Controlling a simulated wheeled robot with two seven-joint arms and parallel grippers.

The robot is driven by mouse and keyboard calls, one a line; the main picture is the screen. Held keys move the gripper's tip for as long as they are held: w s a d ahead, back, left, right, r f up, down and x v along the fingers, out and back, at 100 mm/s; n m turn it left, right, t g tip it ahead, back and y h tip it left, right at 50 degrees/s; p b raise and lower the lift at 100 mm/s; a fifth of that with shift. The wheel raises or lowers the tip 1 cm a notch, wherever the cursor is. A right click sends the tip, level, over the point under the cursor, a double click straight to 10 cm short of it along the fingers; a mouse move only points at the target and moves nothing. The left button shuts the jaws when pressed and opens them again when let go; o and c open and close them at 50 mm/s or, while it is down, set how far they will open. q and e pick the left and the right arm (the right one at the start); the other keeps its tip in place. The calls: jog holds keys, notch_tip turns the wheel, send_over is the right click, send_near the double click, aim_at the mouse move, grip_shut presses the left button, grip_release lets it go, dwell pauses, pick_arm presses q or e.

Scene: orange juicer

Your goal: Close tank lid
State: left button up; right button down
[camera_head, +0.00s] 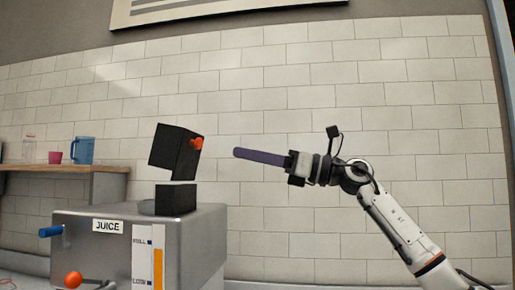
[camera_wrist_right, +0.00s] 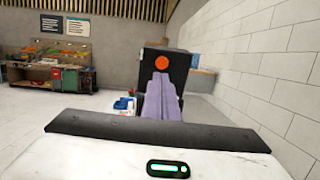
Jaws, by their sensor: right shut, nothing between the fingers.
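The tank lid (camera_head: 174,149) is a black, boxy part with an orange knob (camera_head: 196,143). It stands raised and tilted above a black block (camera_head: 176,199) on top of the metal juicer (camera_head: 92,242). My right gripper (camera_head: 238,153) comes in from the right with long purple fingers, shut and empty. Its tips point left at the lid, about at knob height, with a visible gap. In the right wrist view, the purple fingers (camera_wrist_right: 162,80) reach towards the lid's black face (camera_wrist_right: 180,66), just below its orange knob (camera_wrist_right: 162,63). My left gripper is out of view.
A wooden shelf (camera_head: 112,169) at the left holds a blue jug (camera_head: 82,151) and a pink cup (camera_head: 55,157). A white tiled wall lies behind. The juicer has a blue handle (camera_head: 51,231) and an orange-knobbed lever (camera_head: 73,280). A produce stand (camera_wrist_right: 58,70) is far off.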

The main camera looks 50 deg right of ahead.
aim_at(200, 143)
jog(key=p+x, duration=0.3)
jog(key=x, duration=0.4)
jog(key=shift+w+a+r, duration=0.15)
jog(key=shift+w+r, duration=0.05)
jog(key=shift+w, duration=0.15)
jog(key=shift+w+a, duration=0.15)
jog(key=shift+w, duration=0.25)
